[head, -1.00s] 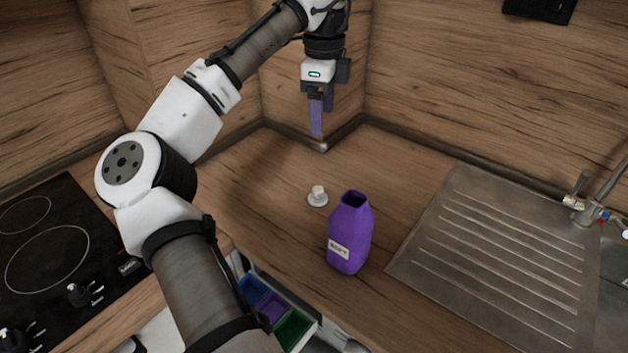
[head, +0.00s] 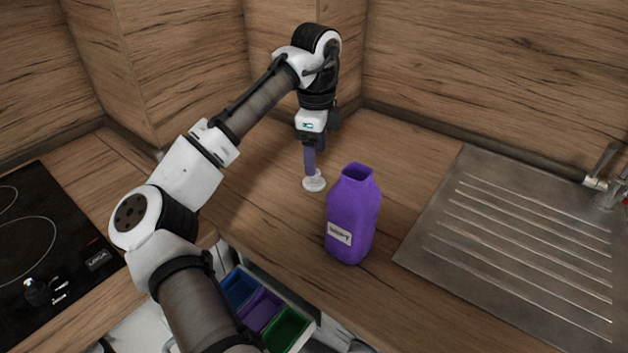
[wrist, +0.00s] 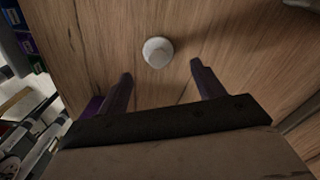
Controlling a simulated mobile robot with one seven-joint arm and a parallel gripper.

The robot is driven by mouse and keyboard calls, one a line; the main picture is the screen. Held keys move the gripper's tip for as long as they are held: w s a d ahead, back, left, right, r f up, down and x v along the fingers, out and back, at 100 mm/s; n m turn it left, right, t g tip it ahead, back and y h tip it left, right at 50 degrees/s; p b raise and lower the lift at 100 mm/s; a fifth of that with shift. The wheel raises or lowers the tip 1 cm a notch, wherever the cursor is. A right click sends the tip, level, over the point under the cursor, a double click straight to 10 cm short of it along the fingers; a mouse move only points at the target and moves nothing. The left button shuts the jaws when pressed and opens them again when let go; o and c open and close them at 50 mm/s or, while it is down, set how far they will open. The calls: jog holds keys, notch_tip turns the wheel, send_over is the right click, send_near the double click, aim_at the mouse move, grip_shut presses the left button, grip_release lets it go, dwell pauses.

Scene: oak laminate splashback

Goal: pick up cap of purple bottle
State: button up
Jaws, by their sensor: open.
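The purple bottle (head: 354,212) stands upright and open-topped on the wooden counter, with a white label low on its front. The white cap (head: 314,183) lies on the counter to the left of and behind the bottle, apart from it. My gripper (head: 310,172) points down close to the cap and covers part of it in the head view. In the wrist view, my gripper (wrist: 161,72) is open with two purple fingers apart, and the round white cap (wrist: 158,52) shows just beyond the fingertips, between their lines. Nothing is held.
A metal drainboard (head: 520,240) lies to the right, with a tap behind it. A black hob (head: 45,245) is at the left. An open drawer with blue, purple and green bins (head: 262,310) is below the front edge. Counter behind the bottle is clear.

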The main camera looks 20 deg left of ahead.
jog(key=shift+s+a+f+p, duration=0.1)
jog(key=shift+f+p, duration=0.2)
jog(key=shift+f, duration=1.1)
jog(key=shift+s+a+f+p, duration=0.1)
jog(key=shift+f+p, duration=0.15)
jog(key=shift+f, duration=1.15)
jog(key=shift+c, duration=0.2)
jog(key=c, duration=1)
